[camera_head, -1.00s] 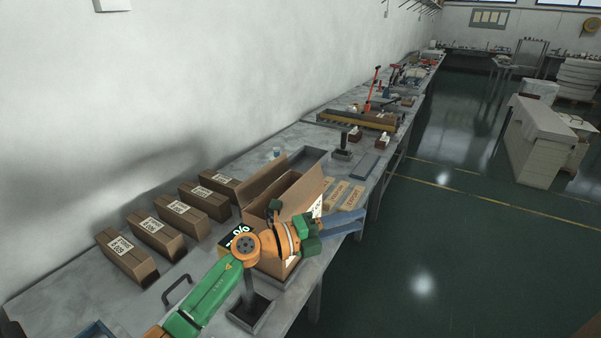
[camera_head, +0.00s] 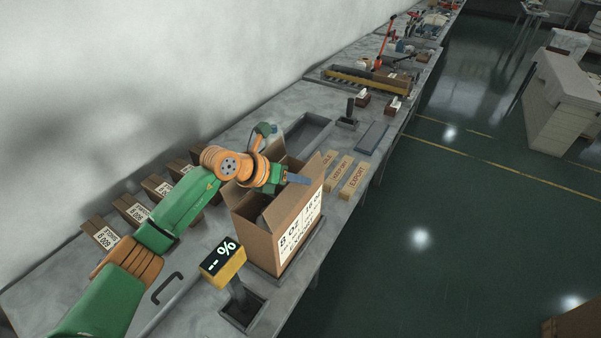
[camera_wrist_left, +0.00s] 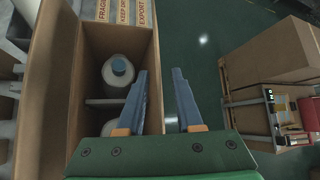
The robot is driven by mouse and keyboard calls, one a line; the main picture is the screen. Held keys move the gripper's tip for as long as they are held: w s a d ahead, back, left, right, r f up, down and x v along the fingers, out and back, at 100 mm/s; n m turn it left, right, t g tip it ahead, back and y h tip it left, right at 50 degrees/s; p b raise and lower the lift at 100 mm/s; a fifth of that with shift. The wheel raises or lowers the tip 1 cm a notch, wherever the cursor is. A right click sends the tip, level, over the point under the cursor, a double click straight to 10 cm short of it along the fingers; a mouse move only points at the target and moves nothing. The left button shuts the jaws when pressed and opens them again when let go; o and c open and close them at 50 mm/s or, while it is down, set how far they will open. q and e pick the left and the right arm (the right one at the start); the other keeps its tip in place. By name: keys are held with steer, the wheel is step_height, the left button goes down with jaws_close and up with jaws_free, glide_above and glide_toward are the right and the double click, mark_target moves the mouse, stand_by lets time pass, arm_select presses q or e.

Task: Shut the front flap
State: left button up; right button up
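The open brown carton (camera_head: 297,232) stands on the bench with a printed label on its aisle side. The left wrist view looks down into the carton (camera_wrist_left: 97,45), where white bottles with grey-blue caps (camera_wrist_left: 118,70) stand between dividers. A tall flap (camera_wrist_left: 45,100) stands up along the left of the opening. I cannot clearly make out the front flap. My left gripper (camera_head: 298,179) is over the carton's top, its blue fingers pointing towards the aisle. In the left wrist view its fingers (camera_wrist_left: 163,100) are apart, with nothing visible held between them. My right gripper is not in view.
A yellow display post (camera_head: 222,262) stands close to the carton's near side. Several small brown boxes (camera_head: 133,210) line the wall side. Labelled strips (camera_head: 352,181) and a grey tray (camera_head: 305,132) lie beyond. The aisle floor (camera_head: 430,270) is open.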

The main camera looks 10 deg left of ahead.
arm_select(q)
steer(key=shift+x, duration=1.35)
steer(key=shift+a+r, duration=0.15)
jaws_close()
